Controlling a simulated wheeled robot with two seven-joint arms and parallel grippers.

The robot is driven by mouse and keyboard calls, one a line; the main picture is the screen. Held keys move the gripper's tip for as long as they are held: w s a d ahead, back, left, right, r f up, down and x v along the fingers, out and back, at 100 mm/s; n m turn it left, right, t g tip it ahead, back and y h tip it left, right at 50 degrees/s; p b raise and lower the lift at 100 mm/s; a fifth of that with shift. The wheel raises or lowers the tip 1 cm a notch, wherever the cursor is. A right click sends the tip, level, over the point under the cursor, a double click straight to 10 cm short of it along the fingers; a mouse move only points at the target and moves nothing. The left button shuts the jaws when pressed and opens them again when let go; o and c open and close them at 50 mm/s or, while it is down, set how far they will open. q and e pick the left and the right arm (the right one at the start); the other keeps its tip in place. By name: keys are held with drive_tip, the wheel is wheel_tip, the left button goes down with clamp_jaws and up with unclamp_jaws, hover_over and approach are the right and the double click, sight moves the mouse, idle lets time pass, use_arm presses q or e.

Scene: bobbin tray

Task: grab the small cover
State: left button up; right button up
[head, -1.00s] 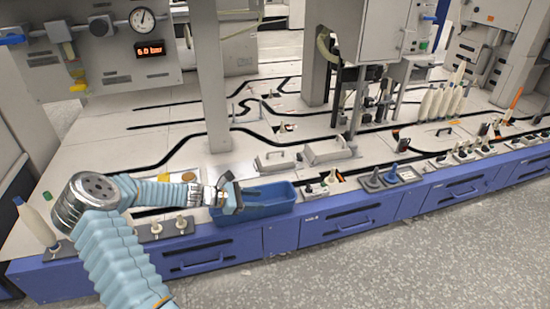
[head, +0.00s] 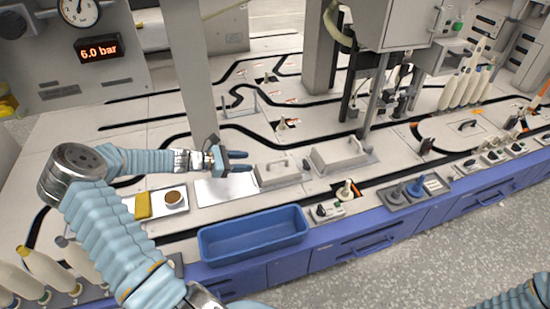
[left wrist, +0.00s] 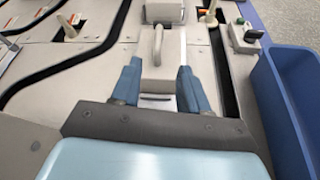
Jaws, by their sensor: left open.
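The small cover (head: 272,177) is a light grey block with a bar handle on top, on the worktop behind the blue bin. My left gripper (head: 243,161) is open and empty just left of it, fingers pointing toward it. In the left wrist view, the cover (left wrist: 172,68) with its arched handle lies ahead, in line with the gap between the blue fingers of the left gripper (left wrist: 160,77). I cannot tell how high the fingers are above the worktop. My right gripper is not in view.
A larger grey cover (head: 342,160) with a handle stands right of the small one. An empty blue bin (head: 254,236) is at the front edge. A grey post (head: 186,85) rises behind my left arm. A tray (head: 160,203) holds a yellow block and a round brown-topped piece.

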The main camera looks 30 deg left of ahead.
sight(278, 160)
use_arm(q)
drive_tip(key=b+x, duration=0.1)
drive_tip(key=x, duration=1.2)
drive_tip(key=shift+w+f, duration=0.1)
drive_tip(key=shift+w, duration=0.3)
clamp_jaws()
